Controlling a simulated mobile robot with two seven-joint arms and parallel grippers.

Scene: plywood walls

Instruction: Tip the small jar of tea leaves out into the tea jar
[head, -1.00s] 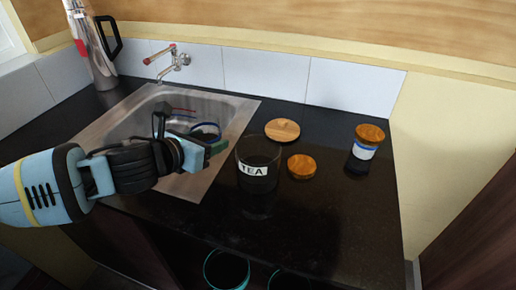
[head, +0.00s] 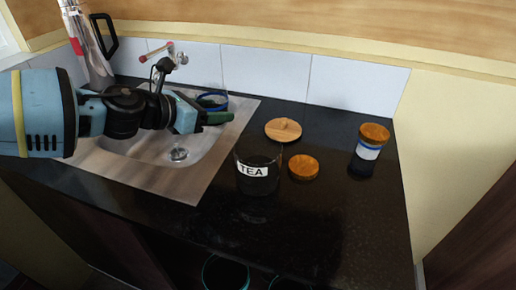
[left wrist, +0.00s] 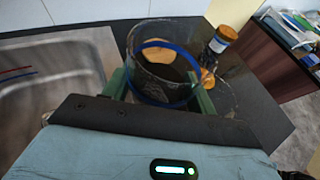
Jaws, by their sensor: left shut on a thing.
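My left gripper (head: 210,118) is shut on a small clear glass jar with a blue band (head: 212,101), held over the right part of the sink. In the left wrist view the small jar (left wrist: 150,78) sits between the green fingers. I cannot tell its exact tilt or how much tea is in it. The glass tea jar (head: 254,184), labelled TEA, stands open and upright on the black counter, to the right of and nearer than the gripper. The held jar is apart from it. My right gripper is not in view.
A round wooden lid with a knob (head: 283,130) and a smaller wooden lid (head: 303,167) lie beside the tea jar. A wooden-lidded jar (head: 368,151) stands farther right. A steel flask (head: 90,45) and tap (head: 165,55) are behind the sink (head: 175,180). The counter's front right is clear.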

